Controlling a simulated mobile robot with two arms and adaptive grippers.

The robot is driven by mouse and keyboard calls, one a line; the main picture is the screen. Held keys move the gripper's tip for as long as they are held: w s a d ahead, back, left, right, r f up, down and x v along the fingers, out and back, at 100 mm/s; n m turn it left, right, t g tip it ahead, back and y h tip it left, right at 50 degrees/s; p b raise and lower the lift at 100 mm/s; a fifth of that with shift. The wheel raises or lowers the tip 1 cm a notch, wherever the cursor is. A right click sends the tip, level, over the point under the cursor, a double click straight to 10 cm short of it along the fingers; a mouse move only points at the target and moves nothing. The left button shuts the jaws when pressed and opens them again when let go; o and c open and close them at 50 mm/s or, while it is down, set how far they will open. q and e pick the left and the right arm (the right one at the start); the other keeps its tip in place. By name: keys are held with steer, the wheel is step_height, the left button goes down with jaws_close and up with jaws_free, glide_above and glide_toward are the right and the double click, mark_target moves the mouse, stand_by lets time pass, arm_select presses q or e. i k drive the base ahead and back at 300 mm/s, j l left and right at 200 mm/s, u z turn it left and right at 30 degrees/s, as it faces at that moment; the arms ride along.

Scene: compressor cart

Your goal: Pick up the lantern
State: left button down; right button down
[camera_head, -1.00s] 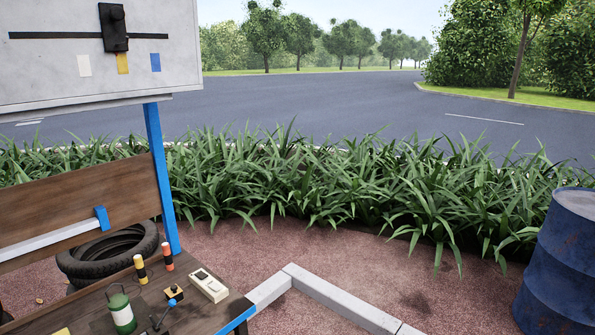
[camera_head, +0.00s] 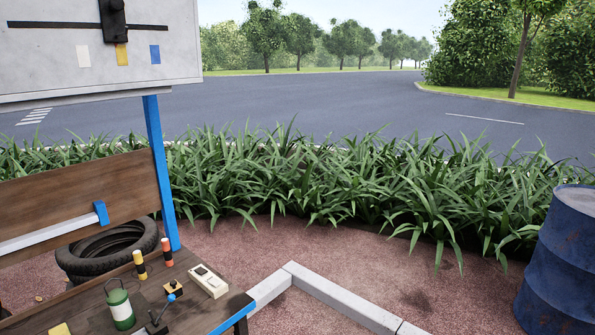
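The lantern (camera_head: 121,309), a small green and white cylinder with a thin wire handle on top, stands upright on the wooden cart top (camera_head: 212,318) at the lower left of the head view. Neither of my grippers shows in this view.
Right of the lantern are a blue-knobbed lever (camera_head: 160,316), a small yellow-black block (camera_head: 173,287), a white switch box (camera_head: 208,281) and two striped posts (camera_head: 140,264). A panel (camera_head: 90,60) rises above. Tires (camera_head: 108,249) lie behind; a blue barrel (camera_head: 562,262) stands right.

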mark_target(124, 317)
steer(key=k+j, duration=0.1)
steer(key=j, duration=0.95)
steer(key=k+j+z, duration=0.1)
steer(key=j, duration=0.45)
